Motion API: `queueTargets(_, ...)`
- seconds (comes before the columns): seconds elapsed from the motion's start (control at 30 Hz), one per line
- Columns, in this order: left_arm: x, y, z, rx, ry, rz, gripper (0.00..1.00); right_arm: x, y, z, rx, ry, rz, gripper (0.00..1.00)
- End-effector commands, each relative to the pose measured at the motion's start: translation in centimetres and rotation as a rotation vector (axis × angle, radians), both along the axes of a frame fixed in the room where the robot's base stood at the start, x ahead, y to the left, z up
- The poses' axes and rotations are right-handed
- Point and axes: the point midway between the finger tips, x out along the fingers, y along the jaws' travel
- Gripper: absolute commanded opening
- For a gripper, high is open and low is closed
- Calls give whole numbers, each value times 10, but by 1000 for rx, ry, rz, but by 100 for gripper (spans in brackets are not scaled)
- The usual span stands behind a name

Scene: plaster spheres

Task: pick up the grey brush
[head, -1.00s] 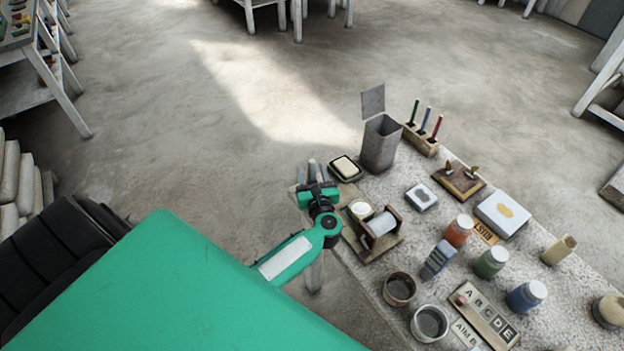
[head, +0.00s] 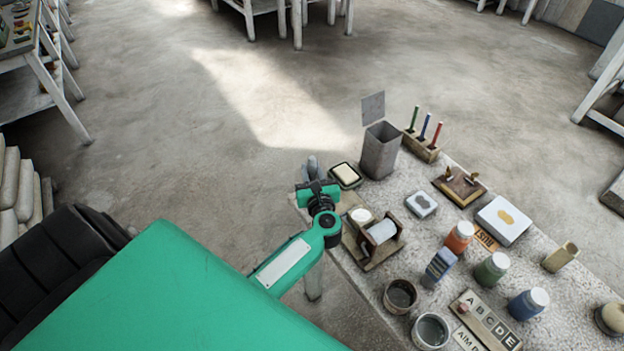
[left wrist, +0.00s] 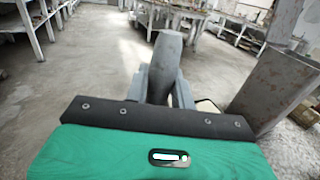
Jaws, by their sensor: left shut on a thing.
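The grey brush (head: 312,163) shows at the far left corner of the table in the head view, just beyond my left gripper (head: 314,178). In the left wrist view the brush (left wrist: 166,60) stands up between the two grey fingers of my left gripper (left wrist: 162,84), which is shut on it. The brush's lower part is hidden behind the gripper's dark front edge. I cannot tell whether the brush touches the table. My right gripper is not in view.
A soap dish (head: 345,174) and a tall grey bin (head: 379,152) stand close to the right of the brush. A wooden spool holder (head: 381,235) is nearer. Jars, tins and stamps crowd the table (head: 400,205).

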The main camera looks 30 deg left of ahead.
Motion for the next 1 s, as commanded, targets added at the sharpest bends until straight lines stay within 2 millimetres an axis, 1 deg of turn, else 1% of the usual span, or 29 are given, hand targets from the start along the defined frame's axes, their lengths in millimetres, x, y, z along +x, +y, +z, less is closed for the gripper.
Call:
queueTargets(0.1, 0, -1, 36, -7, -10, 1, 2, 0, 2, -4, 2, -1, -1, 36)
queueTargets(0.3, 0, 0, 96, -5, -9, 1, 2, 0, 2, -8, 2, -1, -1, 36)
queueTargets(0.4, 0, 0, 120, -4, -9, 1, 2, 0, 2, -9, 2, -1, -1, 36)
queueTargets(0.5, 0, 0, 138, -3, -7, 0, 2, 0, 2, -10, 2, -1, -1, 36)
queueTargets(0.6, 0, 0, 151, -1, -6, 0, 2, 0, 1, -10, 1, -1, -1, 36)
queueTargets(0.7, 0, 0, 159, -1, -4, -1, 2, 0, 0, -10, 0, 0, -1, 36)
queueTargets(1.0, 0, 0, 162, 1, -2, -1, 2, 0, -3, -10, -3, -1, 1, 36)
